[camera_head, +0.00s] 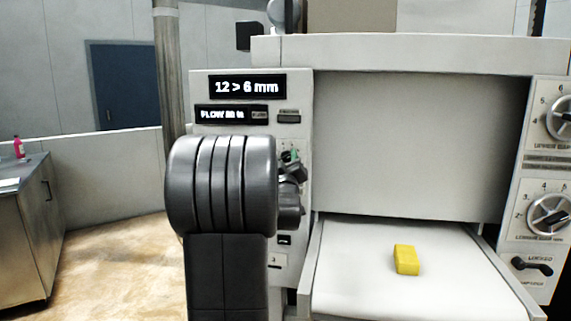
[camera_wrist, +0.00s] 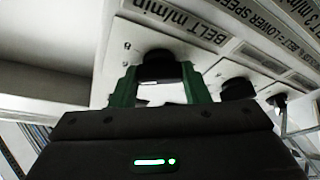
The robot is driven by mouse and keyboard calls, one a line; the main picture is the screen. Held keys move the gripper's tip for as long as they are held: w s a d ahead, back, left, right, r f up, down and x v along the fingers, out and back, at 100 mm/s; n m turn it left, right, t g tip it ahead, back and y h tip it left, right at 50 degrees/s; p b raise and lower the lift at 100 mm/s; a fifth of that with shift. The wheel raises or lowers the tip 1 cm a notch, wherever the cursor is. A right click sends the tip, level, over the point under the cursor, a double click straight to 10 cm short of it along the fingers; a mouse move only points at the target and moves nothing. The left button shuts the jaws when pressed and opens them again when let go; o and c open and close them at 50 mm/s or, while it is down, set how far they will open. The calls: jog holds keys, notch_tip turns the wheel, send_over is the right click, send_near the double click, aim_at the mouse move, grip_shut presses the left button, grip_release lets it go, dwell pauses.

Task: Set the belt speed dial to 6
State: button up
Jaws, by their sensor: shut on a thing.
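The belt speed dial is a black knob (camera_wrist: 160,67) on the pale panel, beside the label "BELT m/min" in the wrist view. My gripper (camera_wrist: 158,82) has its green fingers on both sides of this knob and is shut on it. Small printed figures show to the left of the knob, but its pointer and setting cannot be read. In the head view my gripper (camera_head: 291,160) is at the left control panel (camera_head: 300,95), mostly hidden behind my dark arm, which also covers the dial there.
Another black knob (camera_wrist: 237,88) sits close to the right of my gripper. A display (camera_head: 247,87) reads "12 > 6 mm". A yellow block (camera_head: 406,260) lies on the white belt (camera_head: 365,285). The right panel has two more dials (camera_head: 548,215) and a lever (camera_head: 532,265).

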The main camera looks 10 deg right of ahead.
jog(key=o, duration=1)
jog(key=shift+s, duration=0.1)
jog(key=b+v, duration=0.3)
jog(key=v, duration=1)
jog(key=shift+s+a+f, duration=0.1)
jog(key=shift+s+f, duration=0.1)
jog(key=shift+s, duration=0.05)
jog(key=shift+w, duration=0.1)
jog(key=p+x, duration=0.3)
jog(key=x, duration=1)
jog(key=shift+w+r, duration=0.25)
jog(key=shift+w, duration=0.05)
jog(key=shift+s+f, duration=0.1)
